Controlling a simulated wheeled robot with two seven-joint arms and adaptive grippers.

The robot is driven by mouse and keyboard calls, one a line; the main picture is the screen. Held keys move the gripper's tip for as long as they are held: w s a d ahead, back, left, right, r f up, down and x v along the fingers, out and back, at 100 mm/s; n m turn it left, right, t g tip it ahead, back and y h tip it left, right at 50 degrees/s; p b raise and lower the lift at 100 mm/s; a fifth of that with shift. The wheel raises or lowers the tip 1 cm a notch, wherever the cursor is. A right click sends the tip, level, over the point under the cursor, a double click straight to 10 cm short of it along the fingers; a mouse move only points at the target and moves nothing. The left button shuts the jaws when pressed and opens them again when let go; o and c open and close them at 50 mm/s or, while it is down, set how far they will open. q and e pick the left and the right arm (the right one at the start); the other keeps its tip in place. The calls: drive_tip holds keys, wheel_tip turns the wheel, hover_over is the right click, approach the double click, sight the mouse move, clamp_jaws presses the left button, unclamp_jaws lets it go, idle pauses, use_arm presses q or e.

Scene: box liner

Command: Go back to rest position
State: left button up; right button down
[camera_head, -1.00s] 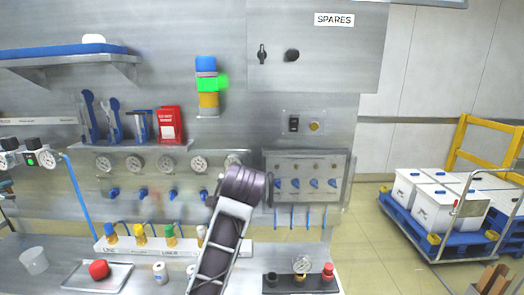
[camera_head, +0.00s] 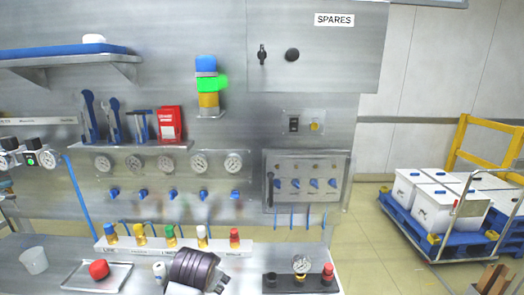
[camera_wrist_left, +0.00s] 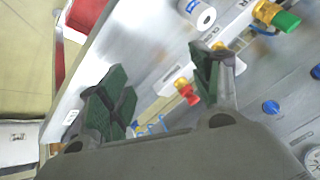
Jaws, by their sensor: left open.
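My left gripper (camera_wrist_left: 160,85) shows in the left wrist view with its two dark green-padded fingers spread apart and nothing between them. It is above the bench, near a red-capped yellow fitting (camera_wrist_left: 187,92) and a white cylinder (camera_wrist_left: 200,15). In the head view, a dark ringed arm part of mine (camera_head: 193,269) is low in the middle, in front of the bench. The gripper's fingers cannot be made out clearly there. My right gripper is not in view.
A row of capped fittings (camera_head: 171,238) stands along the bench. A red object (camera_head: 99,268) sits on a tray (camera_head: 118,277) beside a white cup (camera_head: 34,260). A gauge block (camera_head: 301,264) is at right. A cart with white boxes (camera_head: 450,208) stands farther right.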

use_arm(q)
drive_tip(key=s+a+f+n+g, duration=0.2)
drive_tip(key=s+a+f, duration=0.3)
drive_tip(key=s, duration=0.6)
drive_tip(key=s+a+f+n+g, duration=0.1)
drive_tip(key=s+a+f+n, duration=0.15)
drive_tip(key=s+f, duration=0.65)
drive_tip(key=s+f+g, duration=0.1)
drive_tip(key=s+f, duration=0.1)
drive_tip(key=f, duration=1.4)
drive_tip(key=s+f+g, duration=0.1)
drive_tip(key=s+f, duration=0.1)
drive_tip(key=f, duration=1.4)
drive_tip(key=s+a+f, duration=0.2)
drive_tip(key=s+f, duration=0.8)
drive_tip(key=s, duration=0.1)
drive_tip(key=s+a+f+g, duration=0.1)
drive_tip(key=s+a+f, duration=0.1)
drive_tip(key=s+f, duration=0.7)
drive_tip(key=shift+s+f+m+h, duration=0.3)
drive_tip(key=shift+s+f+m, duration=0.15)
drive_tip(key=shift+s, duration=0.5)
